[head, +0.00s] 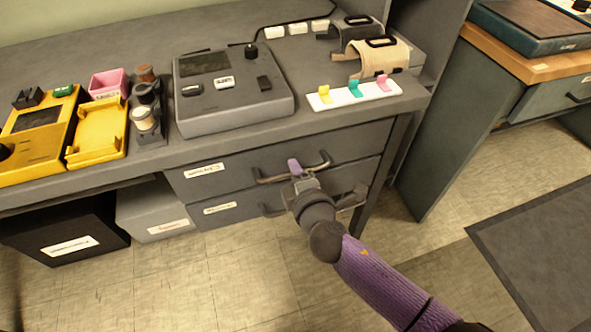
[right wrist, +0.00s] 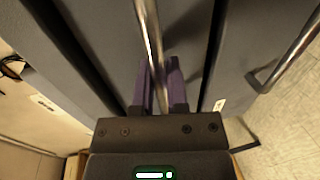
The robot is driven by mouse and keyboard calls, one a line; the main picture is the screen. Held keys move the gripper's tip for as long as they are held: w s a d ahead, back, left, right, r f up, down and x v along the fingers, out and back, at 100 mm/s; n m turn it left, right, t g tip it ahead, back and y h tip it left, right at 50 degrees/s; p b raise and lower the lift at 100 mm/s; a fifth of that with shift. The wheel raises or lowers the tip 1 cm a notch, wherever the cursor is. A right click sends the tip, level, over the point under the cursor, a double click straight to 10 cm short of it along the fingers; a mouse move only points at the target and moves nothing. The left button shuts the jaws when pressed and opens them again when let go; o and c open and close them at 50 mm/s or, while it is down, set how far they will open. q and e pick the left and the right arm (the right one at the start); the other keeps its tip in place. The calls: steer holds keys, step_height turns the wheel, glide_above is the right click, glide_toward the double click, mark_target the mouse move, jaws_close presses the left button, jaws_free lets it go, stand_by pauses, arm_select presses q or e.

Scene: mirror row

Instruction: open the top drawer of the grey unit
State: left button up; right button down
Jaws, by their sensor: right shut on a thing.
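The grey unit under the grey desk has two stacked drawers. The top drawer (head: 232,170) has a white label and a metal bar handle (head: 265,179); its front looks about flush with the lower drawer (head: 238,206). My right gripper (head: 295,167), with purple fingers, is at this handle and shut on it. In the right wrist view the top handle (right wrist: 150,35) runs between the fingers of my right gripper (right wrist: 160,90). The lower drawer's handle (right wrist: 291,58) is apart, to the right there. My right wrist partly hides the lower drawer in the head view. My left gripper is not in view.
A black box (head: 65,225) and grey box (head: 150,208) stand beneath, left. Floor in front is clear; a dark mat (head: 545,255) lies right.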

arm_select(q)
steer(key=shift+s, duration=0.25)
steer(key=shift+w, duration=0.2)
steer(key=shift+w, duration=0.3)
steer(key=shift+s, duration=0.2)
arm_select(e)
steer(key=shift+f, duration=0.1)
